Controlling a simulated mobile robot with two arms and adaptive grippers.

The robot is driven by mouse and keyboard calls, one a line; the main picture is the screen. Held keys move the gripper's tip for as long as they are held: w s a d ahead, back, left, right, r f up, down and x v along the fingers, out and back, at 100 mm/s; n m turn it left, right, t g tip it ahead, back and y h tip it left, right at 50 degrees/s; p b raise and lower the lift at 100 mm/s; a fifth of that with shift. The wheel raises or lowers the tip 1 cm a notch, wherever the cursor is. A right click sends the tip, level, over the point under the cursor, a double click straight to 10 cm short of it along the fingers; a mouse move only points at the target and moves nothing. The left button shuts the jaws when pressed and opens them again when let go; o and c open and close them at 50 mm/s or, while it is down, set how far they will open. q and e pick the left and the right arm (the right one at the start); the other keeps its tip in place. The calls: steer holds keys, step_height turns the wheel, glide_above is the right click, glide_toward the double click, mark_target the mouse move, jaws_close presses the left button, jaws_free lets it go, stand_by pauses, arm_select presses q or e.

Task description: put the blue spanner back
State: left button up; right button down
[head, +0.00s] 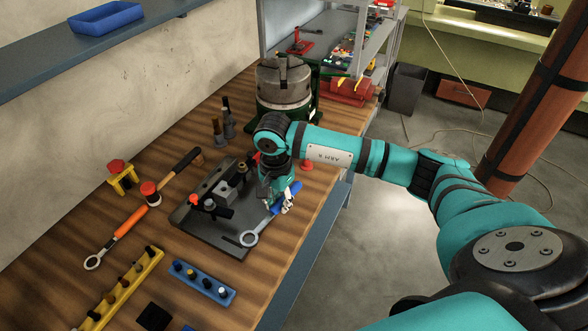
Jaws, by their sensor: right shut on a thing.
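The blue spanner (264,222) has a blue handle and a bright metal ring end. My right gripper (288,207) is shut on its blue handle, with the arm reaching in from the right. The ring end points down-left in the picture, over the front edge of a dark fixture plate (222,237). I cannot tell whether the spanner touches the plate or the bench. My fingers hide part of the handle. My left gripper is not in view.
An orange-handled spanner (130,222) and a hammer (174,171) lie on the wooden bench (55,285). A yellow rack (125,291) and a blue rack (202,281) sit in front. A machine chuck (284,82) stands behind my gripper.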

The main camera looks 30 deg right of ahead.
steer(key=shift+s+a+f+n, duration=0.2)
steer(key=shift+s+a+n, duration=0.35)
steer(key=shift+s+n, duration=0.2)
steer(key=b, duration=0.2)
glide_above(280, 231)
steer(key=shift+f, duration=2.4)
steer(key=shift+b, duration=0.8)
steer(key=shift+f+b, duration=1.2)
steer(key=shift+b, duration=0.1)
steer(key=c, duration=1.1)
jaws_free()
steer(key=shift+r, duration=0.15)
